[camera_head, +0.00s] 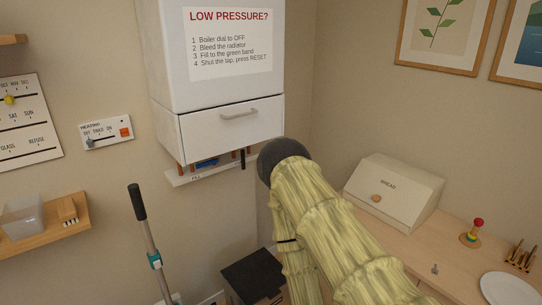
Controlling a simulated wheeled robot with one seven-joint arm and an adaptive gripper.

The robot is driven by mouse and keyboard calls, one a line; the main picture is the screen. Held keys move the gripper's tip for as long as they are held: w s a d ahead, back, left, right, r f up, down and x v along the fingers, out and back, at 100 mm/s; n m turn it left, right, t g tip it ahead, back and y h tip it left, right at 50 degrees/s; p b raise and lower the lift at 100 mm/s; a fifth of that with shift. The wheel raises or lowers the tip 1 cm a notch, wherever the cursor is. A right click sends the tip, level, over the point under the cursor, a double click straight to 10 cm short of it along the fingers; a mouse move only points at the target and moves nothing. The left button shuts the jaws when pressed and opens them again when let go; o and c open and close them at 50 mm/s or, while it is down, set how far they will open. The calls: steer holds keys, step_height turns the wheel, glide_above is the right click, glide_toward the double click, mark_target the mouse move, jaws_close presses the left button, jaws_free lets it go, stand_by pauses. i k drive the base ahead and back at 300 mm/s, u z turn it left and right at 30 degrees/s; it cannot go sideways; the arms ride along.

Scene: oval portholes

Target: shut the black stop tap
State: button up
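Under the white boiler (222,60), a small black upright piece (243,160) hangs near the pipes at the right; it looks like the black stop tap, but it is too small to tell how its handle is turned. A blue piece (207,162) sits to its left among copper-coloured pipes, above a white labelled strip (205,175). My arm, in a pale yellow sleeve with a dark rounded joint, rises just right of the tap and bends down again. My gripper does not show, and whether it holds anything is hidden.
A black-topped box (254,275) stands on the floor below the boiler. A black-handled pole (138,202) leans at the left. A wooden shelf (45,235) is at far left. A counter with a bread bin (395,195) and a plate (508,290) lies at the right.

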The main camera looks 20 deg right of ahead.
mark_target(242, 151)
steer(key=z, duration=0.55)
steer(key=i, duration=1.15)
steer(key=z, duration=1)
steer(key=k, duration=0.65)
steer(key=u, duration=1.4)
